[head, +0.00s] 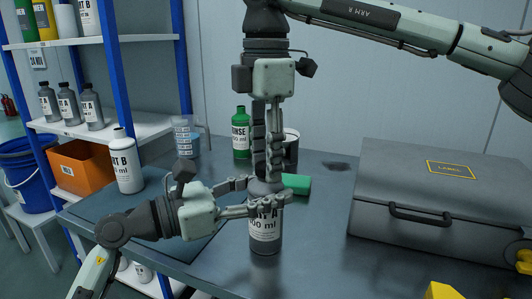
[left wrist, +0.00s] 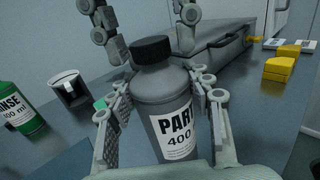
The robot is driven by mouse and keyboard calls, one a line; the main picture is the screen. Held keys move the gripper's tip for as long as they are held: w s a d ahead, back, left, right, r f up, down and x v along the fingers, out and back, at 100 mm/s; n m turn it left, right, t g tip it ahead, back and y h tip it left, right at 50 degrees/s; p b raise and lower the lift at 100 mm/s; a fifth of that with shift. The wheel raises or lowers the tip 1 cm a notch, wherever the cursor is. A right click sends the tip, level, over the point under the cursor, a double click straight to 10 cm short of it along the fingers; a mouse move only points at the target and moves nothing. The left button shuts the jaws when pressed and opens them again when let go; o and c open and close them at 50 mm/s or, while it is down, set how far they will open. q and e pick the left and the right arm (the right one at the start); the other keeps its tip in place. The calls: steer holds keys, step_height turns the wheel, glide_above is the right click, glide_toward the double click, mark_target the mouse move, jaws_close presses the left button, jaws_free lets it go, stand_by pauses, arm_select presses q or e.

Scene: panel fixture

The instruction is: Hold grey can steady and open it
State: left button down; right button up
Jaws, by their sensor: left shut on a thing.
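The grey can (head: 265,238) is a grey bottle labelled PART A, 400 ml, standing upright on the table near its front edge. In the left wrist view the can (left wrist: 155,92) shows its black cap (left wrist: 152,49) in place. My left gripper (head: 262,193) comes in from the left and is shut around the can's upper body; its fingers also show on both sides of the can in the left wrist view (left wrist: 165,103). My right gripper (head: 267,160) points down over the can, its fingers apart. In the head view the cap is hidden behind the grippers.
A large grey case (head: 440,180) stands at the right. A green RINSE bottle (head: 241,138), a dark-handled mug (head: 291,150), a green block (head: 297,184) and a clear jug (head: 184,138) are behind. A white PART B bottle (head: 127,165) stands left, by a shelf. Yellow blocks (left wrist: 280,69) lie right.

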jaws_close()
steer(key=n, duration=1.9)
steer(key=shift+n, duration=0.4)
steer(key=n, duration=0.2)
steer(key=shift+r+n, duration=0.1)
steer(key=shift+n, duration=0.3)
steer(key=n, duration=0.4)
steer(key=shift+n, duration=0.4)
steer(key=n, duration=0.2)
steer(key=shift+n, duration=0.3)
steer(key=n, duration=0.7)
steer(key=shift+n, duration=0.3)
steer(key=n, duration=0.4)
steer(key=shift+n, duration=0.4)
steer(key=n, duration=1.1)
steer(key=shift+n, duration=0.3)
